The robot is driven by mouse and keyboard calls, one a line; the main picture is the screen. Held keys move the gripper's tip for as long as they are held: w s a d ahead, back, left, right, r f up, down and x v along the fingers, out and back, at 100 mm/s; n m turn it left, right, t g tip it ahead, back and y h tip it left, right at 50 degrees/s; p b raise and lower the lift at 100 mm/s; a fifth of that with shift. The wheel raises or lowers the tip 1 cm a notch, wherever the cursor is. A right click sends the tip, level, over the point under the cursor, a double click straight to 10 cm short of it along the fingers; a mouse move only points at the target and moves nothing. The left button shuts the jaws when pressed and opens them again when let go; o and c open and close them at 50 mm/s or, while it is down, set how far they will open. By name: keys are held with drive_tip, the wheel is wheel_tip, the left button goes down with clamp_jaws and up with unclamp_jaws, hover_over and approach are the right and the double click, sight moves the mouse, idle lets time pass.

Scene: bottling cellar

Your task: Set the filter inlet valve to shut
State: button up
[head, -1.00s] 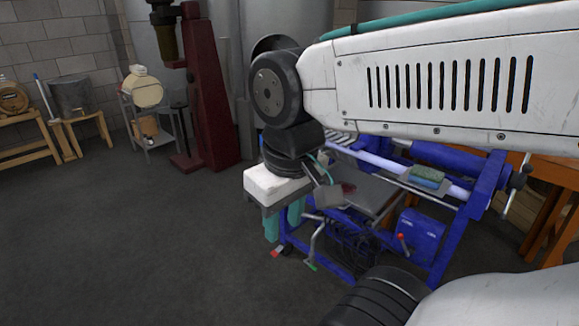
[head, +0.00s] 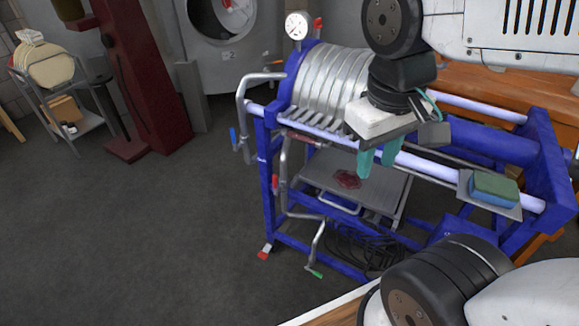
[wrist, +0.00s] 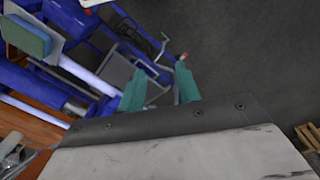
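The plate filter has a blue frame (head: 267,175) and a pack of pale metal plates (head: 335,85). Several small coloured levers sit on its pipework: a blue lever (head: 233,138) at the left bent pipe, a red one (head: 275,182) on the middle pipe, a red-and-white one (head: 265,252) low down, and a green-ended one (head: 315,273) at the bottom. I cannot tell which is the inlet valve; no label is readable. My gripper (head: 377,165) has teal fingers pointing down, right of these levers. In the wrist view its fingers (wrist: 159,70) are apart and empty.
A pressure gauge (head: 297,25) and a red handle (head: 318,24) top the filter. A grey drip tray (head: 370,190) lies under the plates. A green-and-blue sponge (head: 494,189) rests on a right-hand plate. Open dark floor lies left; a maroon column (head: 145,75) stands behind it.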

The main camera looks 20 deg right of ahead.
drive_tip(key=w+d+f+n+g+h, duration=0.1)
drive_tip(key=w+f+n+h, duration=0.25)
drive_tip(key=w, duration=0.35)
drive_tip(key=w+d+f+n+h, duration=0.25)
drive_tip(key=w+f+h, duration=0.2)
drive_tip(key=w, duration=0.25)
drive_tip(key=w+d+f+n+g+h, duration=0.1)
drive_tip(key=w+f+n+h, duration=0.3)
drive_tip(key=w, duration=0.3)
drive_tip(key=n+t, duration=1.5)
drive_tip(key=n, duration=0.2)
approach(274, 180)
drive_tip(key=shift+y, duration=0.3)
drive_tip(key=x, duration=1)
drive_tip(key=shift+w+d+r, duration=0.2)
drive_tip(key=shift+d, duration=0.15)
clamp_jaws()
